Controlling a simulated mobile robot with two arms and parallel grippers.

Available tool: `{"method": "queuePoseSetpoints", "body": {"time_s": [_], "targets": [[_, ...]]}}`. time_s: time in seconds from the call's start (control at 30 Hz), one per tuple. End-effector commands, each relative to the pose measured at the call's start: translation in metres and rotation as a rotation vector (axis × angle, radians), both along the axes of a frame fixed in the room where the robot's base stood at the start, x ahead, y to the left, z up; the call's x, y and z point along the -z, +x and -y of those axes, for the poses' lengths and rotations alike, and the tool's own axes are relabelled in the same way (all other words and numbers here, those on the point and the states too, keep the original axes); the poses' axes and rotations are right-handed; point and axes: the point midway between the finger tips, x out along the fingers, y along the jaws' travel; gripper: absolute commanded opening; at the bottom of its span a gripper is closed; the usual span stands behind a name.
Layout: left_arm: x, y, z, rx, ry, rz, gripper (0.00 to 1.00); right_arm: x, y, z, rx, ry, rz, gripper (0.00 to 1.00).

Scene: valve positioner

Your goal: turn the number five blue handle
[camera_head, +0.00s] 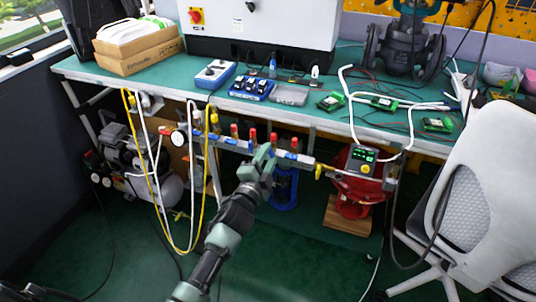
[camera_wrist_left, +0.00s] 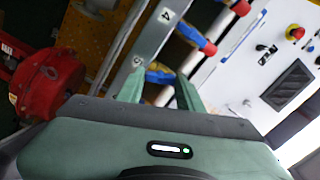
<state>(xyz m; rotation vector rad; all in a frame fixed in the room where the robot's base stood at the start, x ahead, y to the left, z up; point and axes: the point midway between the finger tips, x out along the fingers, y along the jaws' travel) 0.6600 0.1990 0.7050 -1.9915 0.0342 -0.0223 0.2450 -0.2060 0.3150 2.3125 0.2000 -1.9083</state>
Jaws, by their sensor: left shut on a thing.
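My left gripper (camera_head: 264,160) reaches up to a pipe manifold under the front edge of the workbench. In the wrist view its two green fingers (camera_wrist_left: 160,88) stand on either side of a blue handle (camera_wrist_left: 158,75) and are shut on it. A small mark beside this handle looks like a 5, but it is partly hidden. Another blue handle (camera_wrist_left: 196,39) lies beyond it, near a label reading 4 (camera_wrist_left: 166,15). In the head view the gripper hides the held handle. A blue handle (camera_head: 292,156) shows just right of the gripper. My right gripper is not in view.
The green workbench (camera_head: 290,110) overhangs the manifold. A red valve actuator (camera_head: 362,180) with a lit positioner is to the right. Yellow and white hoses (camera_head: 143,160) hang at the left. A compressor (camera_head: 160,185) stands behind them. A white chair (camera_head: 480,190) is at the right.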

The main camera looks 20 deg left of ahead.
Motion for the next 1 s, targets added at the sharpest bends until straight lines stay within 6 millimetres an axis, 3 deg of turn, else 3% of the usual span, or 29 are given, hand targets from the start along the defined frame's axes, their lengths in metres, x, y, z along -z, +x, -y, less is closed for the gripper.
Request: {"method": "queuePoseSetpoints", "body": {"time_s": [0.5, 1.0], "targets": [[0.0011, 0.0, 0.0006, 0.001, 0.36, 0.012, 0.0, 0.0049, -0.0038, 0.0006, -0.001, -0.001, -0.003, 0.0], [0.001, 0.0, 0.0002, 0.0, 0.44, 0.014, 0.0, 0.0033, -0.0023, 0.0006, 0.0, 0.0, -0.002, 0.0]]}}
